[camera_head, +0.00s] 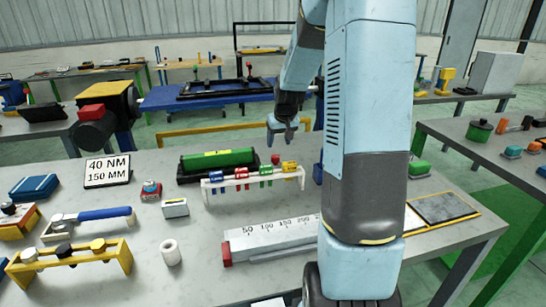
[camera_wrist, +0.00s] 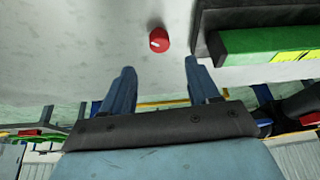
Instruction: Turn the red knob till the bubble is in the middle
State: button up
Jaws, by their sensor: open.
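The red knob (camera_head: 275,159) is small and stands at the right end of the black-based green block (camera_head: 233,158) on the workbench. In the wrist view the red knob (camera_wrist: 159,40) has a white mark on its top. It lies just beyond the gap between my fingertips. The green block (camera_wrist: 240,42) is to the right there, with a yellow strip (camera_wrist: 300,57) on it. I cannot make out a bubble in the strip. My gripper (camera_head: 281,140) is open and empty, above and behind the knob. In the wrist view my gripper (camera_wrist: 160,66) points toward the knob without touching it.
A white rack (camera_head: 255,178) with coloured clips stands in front of the green block. A long grey scale box (camera_head: 270,240) lies nearer. A sign (camera_head: 107,170) and a yellow-and-red tool (camera_head: 105,105) are at left. The bench is clear around the knob's right.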

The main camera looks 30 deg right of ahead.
aim_at(275, 156)
jog(key=x, duration=0.9)
jog(key=shift+f, duration=0.1)
jog(key=shift+c, duration=0.3)
jog(key=shift+a, duration=0.1)
jog(key=c, duration=1)
jog(key=shift+o, duration=0.2)
jog(key=shift+w+a+m+g+h, duration=0.15)
jog(key=shift+m+h, duration=0.3)
jog(key=shift+m, duration=0.95)
jog(key=shift+s+a+m+g+h, duration=0.1)
jog(key=shift+m+g+h, duration=0.25)
jog(key=shift+m, duration=1.05)
jog(key=o, duration=1)
jog(key=shift+d, duration=0.1)
